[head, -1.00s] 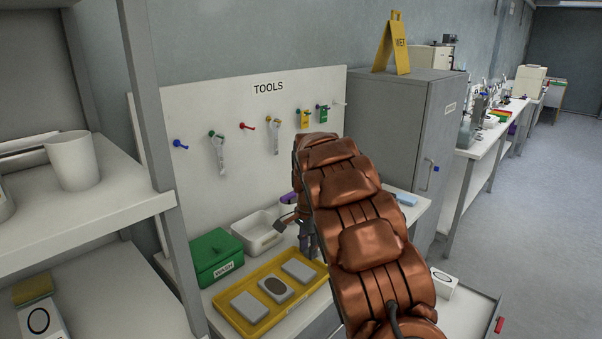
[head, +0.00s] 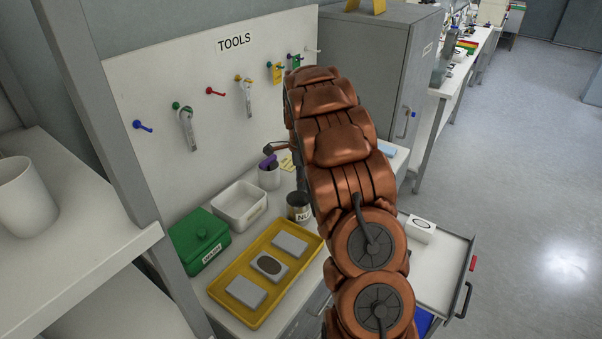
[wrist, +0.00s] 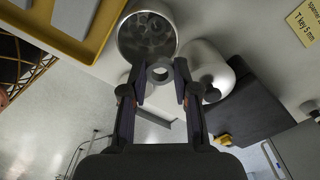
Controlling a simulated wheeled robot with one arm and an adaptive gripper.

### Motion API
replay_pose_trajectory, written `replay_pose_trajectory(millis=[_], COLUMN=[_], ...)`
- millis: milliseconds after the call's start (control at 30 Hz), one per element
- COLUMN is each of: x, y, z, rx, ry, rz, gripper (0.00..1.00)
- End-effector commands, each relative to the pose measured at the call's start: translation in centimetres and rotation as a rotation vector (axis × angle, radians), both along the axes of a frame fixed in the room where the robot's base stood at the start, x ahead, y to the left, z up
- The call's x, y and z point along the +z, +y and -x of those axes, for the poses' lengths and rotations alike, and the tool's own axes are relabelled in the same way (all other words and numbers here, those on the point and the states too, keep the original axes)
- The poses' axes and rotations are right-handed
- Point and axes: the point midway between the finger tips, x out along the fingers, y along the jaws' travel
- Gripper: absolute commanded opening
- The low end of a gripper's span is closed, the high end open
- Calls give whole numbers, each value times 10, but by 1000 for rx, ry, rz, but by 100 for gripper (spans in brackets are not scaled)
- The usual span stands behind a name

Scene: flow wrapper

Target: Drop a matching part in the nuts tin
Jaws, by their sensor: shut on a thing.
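The nuts tin (head: 299,214), a metal can with a label partly hidden by my arm, stands on the bench right of the yellow tray. In the wrist view an open round tin (wrist: 121,40) shows grey round parts inside, just beyond my fingertips. My gripper (wrist: 159,76) is shut on a grey ring-shaped nut (wrist: 159,69), held between the fingertips. The nut overlaps the tin's near rim in the picture; its height above it is hard to tell.
A yellow tray (head: 232,309) with grey blocks, a green box (head: 200,240) and a white bin (head: 239,205) stand left of the tin. A cup (head: 269,178) with a purple item stands behind it. A pale rounded container (wrist: 208,62) is close right of my fingers. An open drawer (head: 438,279) juts out at right.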

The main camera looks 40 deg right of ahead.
Motion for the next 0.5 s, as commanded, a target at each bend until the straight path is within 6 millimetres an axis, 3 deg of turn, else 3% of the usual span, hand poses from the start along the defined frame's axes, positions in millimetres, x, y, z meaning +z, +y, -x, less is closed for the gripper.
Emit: replay_pose_trajectory(millis=[300, 500], x=[-30, -34], y=[0, 0], z=[0, 0], rx=[0, 1], ry=[0, -1], rz=[-1, 0], gripper=[0, 0])
